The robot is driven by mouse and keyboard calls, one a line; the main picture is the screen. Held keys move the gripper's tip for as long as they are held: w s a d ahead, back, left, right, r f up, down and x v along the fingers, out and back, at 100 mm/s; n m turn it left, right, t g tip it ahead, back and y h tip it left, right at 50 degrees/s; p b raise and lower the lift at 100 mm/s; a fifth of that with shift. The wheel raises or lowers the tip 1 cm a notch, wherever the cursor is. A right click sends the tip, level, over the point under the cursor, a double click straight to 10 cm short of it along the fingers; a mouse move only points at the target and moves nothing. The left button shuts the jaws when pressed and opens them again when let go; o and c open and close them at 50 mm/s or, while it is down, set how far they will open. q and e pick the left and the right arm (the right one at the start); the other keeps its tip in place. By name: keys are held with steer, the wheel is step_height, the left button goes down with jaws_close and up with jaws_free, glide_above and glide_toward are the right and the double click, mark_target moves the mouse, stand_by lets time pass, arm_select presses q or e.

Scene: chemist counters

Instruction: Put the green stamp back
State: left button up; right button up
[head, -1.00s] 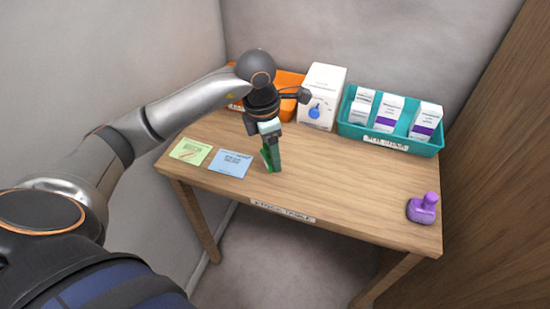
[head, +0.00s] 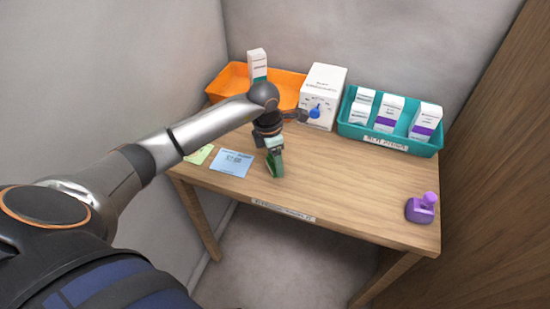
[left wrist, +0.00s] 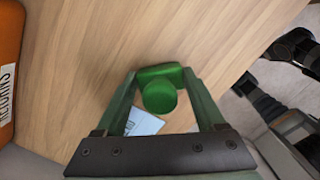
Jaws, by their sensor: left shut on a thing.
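The green stamp (head: 277,166) is in my left gripper (head: 274,152), over the middle-left of the wooden table (head: 335,190). The left wrist view shows the stamp's round green knob (left wrist: 159,95) and green body between the two fingers of the left gripper (left wrist: 160,76). The fingers are shut on it. I cannot tell whether its underside touches the table. A purple stamp (head: 421,208) stands at the table's right front corner. My right gripper is not in view.
A blue card (head: 231,163) and a partly covered green card (head: 200,154) lie left of the stamp. At the back are an orange tray (head: 288,90) with a box, a white box (head: 324,96) and a teal tray (head: 389,143) with several boxes. The table's centre-right is clear.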

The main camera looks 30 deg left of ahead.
arm_select(q)
steer(key=shift+f, duration=0.15)
steer(key=o, duration=1)
steer(key=r, duration=0.8)
steer(key=s+r, duration=0.1)
steer(key=r, duration=0.3)
steer(key=shift+s+a+r+b, duration=0.1)
steer(key=shift+a+r+b, duration=0.05)
steer(key=shift+a+b, duration=0.25)
